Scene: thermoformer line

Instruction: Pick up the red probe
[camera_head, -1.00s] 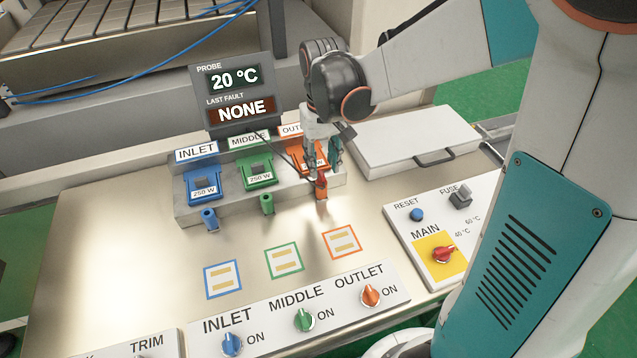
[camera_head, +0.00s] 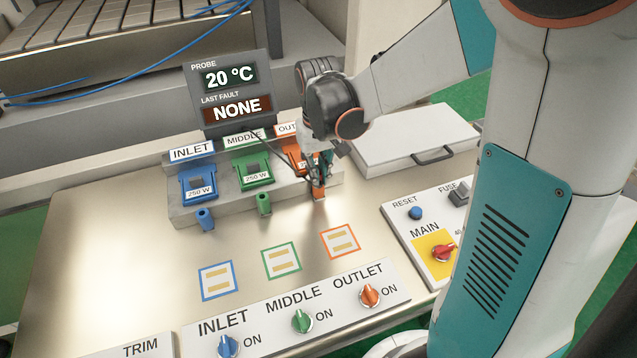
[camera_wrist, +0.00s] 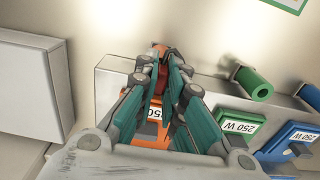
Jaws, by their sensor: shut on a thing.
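My gripper (camera_head: 318,183) is at the front of the orange outlet heater block, pointing down. Its fingers are closed together around a red piece (camera_wrist: 163,82), which I take to be the red probe; it is mostly hidden between the fingers in the wrist view. A short orange socket (camera_head: 319,194) shows just below the fingertips in the head view. I cannot tell whether the probe is still seated in it. A thin dark cable runs from the display (camera_head: 230,92) toward the gripper.
Beside it stand the green middle block (camera_head: 254,170) and blue inlet block (camera_head: 198,186) with sockets in front. A white lidded box (camera_head: 415,135) stands to the right. Knob panels (camera_head: 300,318) lie in front, and the metal top between is clear apart from flat coloured squares.

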